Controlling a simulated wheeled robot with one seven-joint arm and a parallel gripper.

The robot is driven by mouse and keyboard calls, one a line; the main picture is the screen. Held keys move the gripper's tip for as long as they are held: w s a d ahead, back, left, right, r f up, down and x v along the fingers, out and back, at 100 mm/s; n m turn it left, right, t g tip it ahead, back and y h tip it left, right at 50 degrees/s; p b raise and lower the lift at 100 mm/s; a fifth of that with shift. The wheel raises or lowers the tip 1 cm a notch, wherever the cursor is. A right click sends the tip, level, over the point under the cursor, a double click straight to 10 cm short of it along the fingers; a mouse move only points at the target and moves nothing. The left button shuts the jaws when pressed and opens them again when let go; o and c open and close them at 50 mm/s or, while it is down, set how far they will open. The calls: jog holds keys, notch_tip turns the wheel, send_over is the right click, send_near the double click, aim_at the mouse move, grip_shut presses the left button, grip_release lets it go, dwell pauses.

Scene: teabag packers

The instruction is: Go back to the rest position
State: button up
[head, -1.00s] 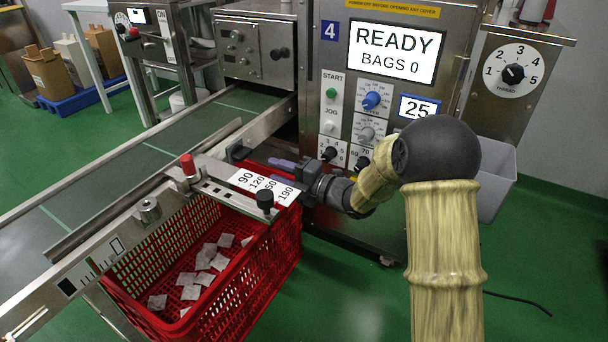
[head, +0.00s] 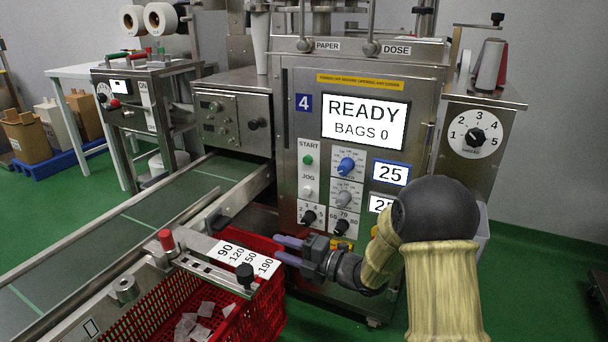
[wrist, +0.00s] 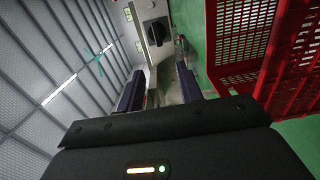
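My gripper (head: 280,250) is open and empty, its two purple fingers apart and pointing left. In the head view it is beside the right end of the numbered scale plate (head: 243,258), in front of the packing machine (head: 290,92). In the wrist view the fingers (wrist: 158,88) stand apart with nothing between them. My arm is bent, its dark elbow at the right in front of the machine.
A red crate (head: 262,318) holding several white teabags is below the scale plate. The conveyor (head: 150,220) runs to the left. The machine's screen (head: 365,122) reads READY, BAGS 0.

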jog(key=s+d+r+m+t+h+p, duration=0.1)
jog(key=d+r+m+h+p, duration=0.15)
jog(key=d+m+h, duration=0.55)
jog(key=s+d+r+m+t+h+p, duration=0.15)
jog(key=d+m+h+p, duration=0.3)
jog(key=d+m, duration=0.5)
jog(key=s+d+r+m+g+h+p, duration=0.15)
jog(key=s+m+g, duration=0.25)
jog(key=s+m, duration=0.45)
jog(key=s+d+m+g+h+p, duration=0.25)
jog(key=s+m, duration=0.25)
jog(key=s, duration=0.6)
notch_tip(320, 180, up, 38)
jog(key=p, duration=3.8)
jog(key=shift+w+d+f+g, duration=0.15)
jog(key=shift+w+d+g, duration=0.2)
jog(key=shift+d, duration=0.1)
